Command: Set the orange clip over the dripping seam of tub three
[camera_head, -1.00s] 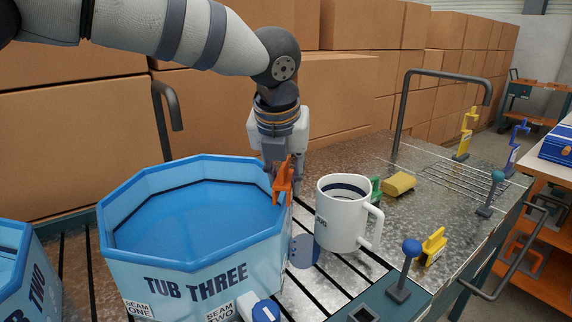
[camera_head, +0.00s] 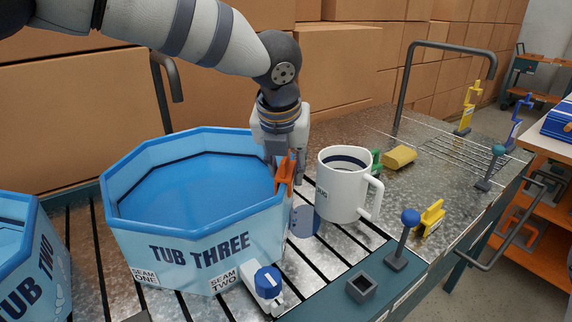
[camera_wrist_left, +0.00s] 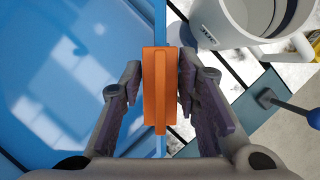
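Tub three (camera_head: 200,248) is a blue octagonal tub filled with blue liquid, labelled on its front. The orange clip (camera_head: 285,176) is at the tub's right rim corner. My left gripper (camera_head: 283,158) is above that rim, pointing down, its fingers on either side of the clip. In the left wrist view the clip (camera_wrist_left: 160,85) lies between both fingers (camera_wrist_left: 160,78), in line with the tub wall. I cannot tell how far it sits over the rim. A blue-grey patch (camera_head: 304,222) shows below that corner; the dripping seam itself is not clear. My right gripper is not in view.
A white mug (camera_head: 343,188) stands close to the right of the tub. A blue-knobbed valve (camera_head: 267,284) is at the tub's front. Tub two (camera_head: 20,270) is at left. A yellow clip (camera_head: 430,217), a yellow sponge (camera_head: 399,158) and a blue-topped lever (camera_head: 405,236) are farther right.

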